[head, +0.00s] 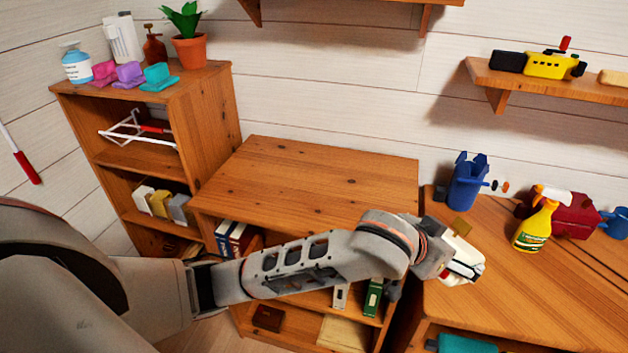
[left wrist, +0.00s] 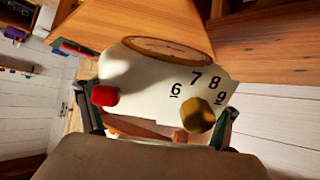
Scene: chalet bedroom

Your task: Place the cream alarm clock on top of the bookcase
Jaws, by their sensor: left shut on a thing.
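The cream alarm clock (head: 466,265) is held at the end of my left arm, above the left part of the right-hand wooden cabinet. My left gripper (head: 447,262) is shut on it, partly hidden by the wrist. In the left wrist view the clock (left wrist: 150,88) sits between the fingers, with a red knob, a gold knob, black digits and a brown oval rim. The low bookcase (head: 310,180) in the middle has a bare wooden top, left of the clock; my arm crosses in front of its shelves. My right gripper is not in view.
A taller shelf unit (head: 215,100) at left carries a potted plant (head: 188,40), bottles and coloured blocks. A blue container (head: 467,182), yellow spray bottle (head: 535,222) and dark red box (head: 573,214) stand on the right-hand cabinet (head: 500,300). A wall shelf (head: 540,84) hangs above.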

